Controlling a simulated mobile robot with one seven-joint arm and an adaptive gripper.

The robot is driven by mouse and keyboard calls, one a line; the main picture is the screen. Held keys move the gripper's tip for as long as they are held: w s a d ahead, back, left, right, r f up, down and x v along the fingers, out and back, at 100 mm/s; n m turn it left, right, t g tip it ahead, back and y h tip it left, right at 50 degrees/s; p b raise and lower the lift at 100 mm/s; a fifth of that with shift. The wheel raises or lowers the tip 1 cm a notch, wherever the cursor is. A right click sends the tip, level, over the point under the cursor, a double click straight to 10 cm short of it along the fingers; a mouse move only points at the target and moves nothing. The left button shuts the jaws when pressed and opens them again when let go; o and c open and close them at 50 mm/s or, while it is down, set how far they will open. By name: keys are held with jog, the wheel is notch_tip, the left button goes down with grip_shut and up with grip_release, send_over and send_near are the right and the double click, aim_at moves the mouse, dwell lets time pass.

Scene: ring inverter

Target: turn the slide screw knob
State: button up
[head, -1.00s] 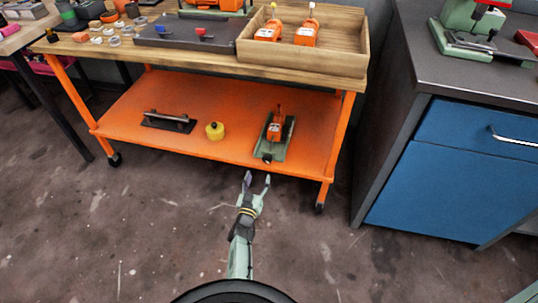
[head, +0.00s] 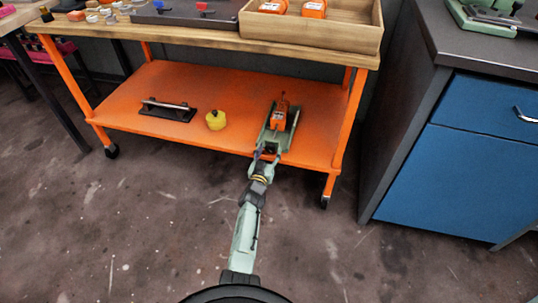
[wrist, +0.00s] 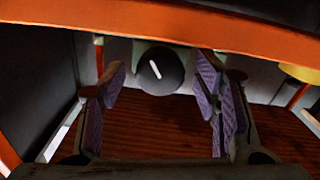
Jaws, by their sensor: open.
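The slide screw device, a green base with an orange block (head: 279,120), sits on the orange lower shelf of the cart. Its knob shows in the wrist view as a round black disc (wrist: 160,70) with a white line, mounted on the green end. My gripper (head: 266,152) is at the shelf's front edge, at the near end of the device. In the wrist view my gripper (wrist: 158,90) is open, with one purple padded finger on each side of the knob. Gaps show between the pads and the knob; whether the knob lies between them in depth is unclear.
The orange shelf (head: 190,85) also holds a yellow round object (head: 215,120) and a black plate with a bar handle (head: 168,110), both left of the device. An orange cart leg (head: 347,125) stands to the right. A blue cabinet (head: 455,180) is further right. The floor in front is open.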

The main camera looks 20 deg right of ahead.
jog(key=shift+c, duration=0.2)
jog(key=c, duration=1.1)
jog(key=m+b, duration=0.1)
jog(key=m, duration=0.1)
jog(key=shift+m, duration=0.4)
jog(key=shift+m+b, duration=0.3)
jog(key=shift+m, duration=1.2)
